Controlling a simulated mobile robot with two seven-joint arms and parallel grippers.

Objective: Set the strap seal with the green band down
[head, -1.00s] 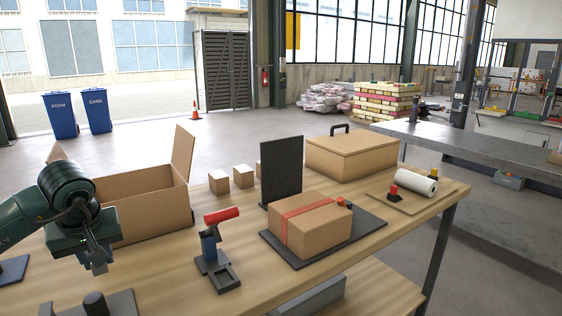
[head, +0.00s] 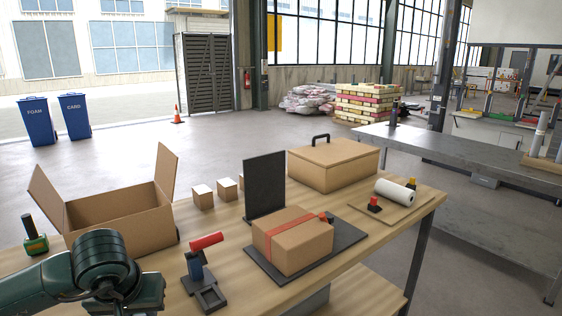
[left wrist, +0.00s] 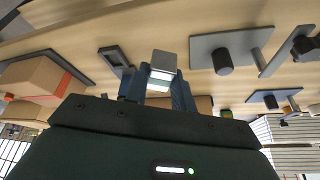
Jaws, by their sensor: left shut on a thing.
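My left gripper (left wrist: 158,84) is shut on a small grey metal piece, which I take to be the strap seal (left wrist: 163,60). The seal sticks out beyond the fingertips in the left wrist view, with the wooden bench top behind it. No green band shows on the visible side. I cannot tell how far the seal is from the bench. In the head view my left arm comes in at the bottom left, and its wrist hides the seal and most of the fingers. My right gripper is in neither view.
The bench (head: 355,258) carries an open carton (head: 125,217), a red-handled tool in a dark stand (head: 203,270), and a red-strapped box (head: 292,241) on a dark mat. Behind are a lidded box (head: 333,165) and a white roll (head: 395,192). A green tool (head: 35,235) stands at left.

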